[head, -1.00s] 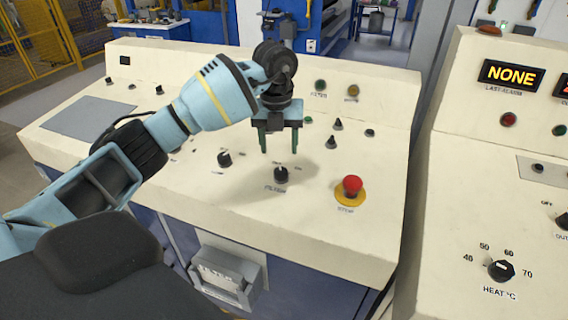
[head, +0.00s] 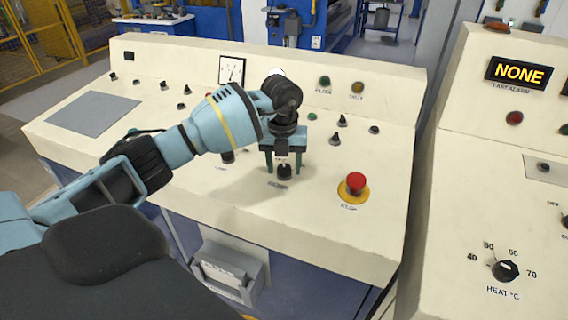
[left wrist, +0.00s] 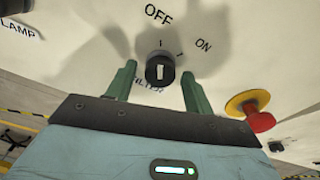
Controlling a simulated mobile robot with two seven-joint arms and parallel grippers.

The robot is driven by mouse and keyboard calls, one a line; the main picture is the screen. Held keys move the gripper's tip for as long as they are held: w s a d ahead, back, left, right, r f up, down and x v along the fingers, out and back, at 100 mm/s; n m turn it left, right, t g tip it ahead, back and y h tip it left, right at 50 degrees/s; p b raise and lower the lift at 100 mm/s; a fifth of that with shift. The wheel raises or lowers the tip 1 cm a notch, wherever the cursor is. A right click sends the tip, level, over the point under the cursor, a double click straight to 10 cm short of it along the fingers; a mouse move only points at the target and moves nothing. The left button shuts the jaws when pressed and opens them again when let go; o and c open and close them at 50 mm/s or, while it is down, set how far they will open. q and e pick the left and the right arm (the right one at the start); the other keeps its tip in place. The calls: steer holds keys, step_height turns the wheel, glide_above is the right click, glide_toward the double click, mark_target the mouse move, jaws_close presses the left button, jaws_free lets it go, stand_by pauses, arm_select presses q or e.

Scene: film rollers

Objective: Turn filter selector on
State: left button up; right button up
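The filter selector (head: 284,172) is a small black knob with a white mark on the sloped cream console. In the left wrist view the filter selector (left wrist: 160,68) has OFF and ON printed beside it, and its label is partly hidden behind it. The white mark looks roughly in line with the OFF tick. My left gripper (head: 284,168) is above the knob, with its green fingers apart on either side of it. In the left wrist view my left gripper (left wrist: 158,82) is open, with gaps between the fingers and the knob. My right gripper is not in view.
A red stop button (head: 356,182) on a yellow base sits right of the selector. A second console with a heat knob (head: 505,270) stands at the right.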

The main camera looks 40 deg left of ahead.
arm_select(q)
steer(key=c, duration=0.7)
steer(key=shift+c, duration=0.7)
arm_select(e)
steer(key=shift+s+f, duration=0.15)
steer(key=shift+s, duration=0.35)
arm_select(q)
steer(key=shift+m, duration=0.4)
steer(key=m+p, duration=0.1)
steer(key=m, duration=0.3)
steer(key=shift+r+m+y, duration=0.1)
steer(key=shift+m+y, duration=0.2)
steer(key=m, duration=0.4)
steer(key=shift+m+y, duration=0.3)
steer(key=shift+m, duration=0.9)
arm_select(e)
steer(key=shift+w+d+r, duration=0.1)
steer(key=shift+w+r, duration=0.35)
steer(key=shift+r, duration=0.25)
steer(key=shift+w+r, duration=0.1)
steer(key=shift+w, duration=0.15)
arm_select(q)
steer(key=o, duration=1)
steer(key=shift+c, duration=0.2)
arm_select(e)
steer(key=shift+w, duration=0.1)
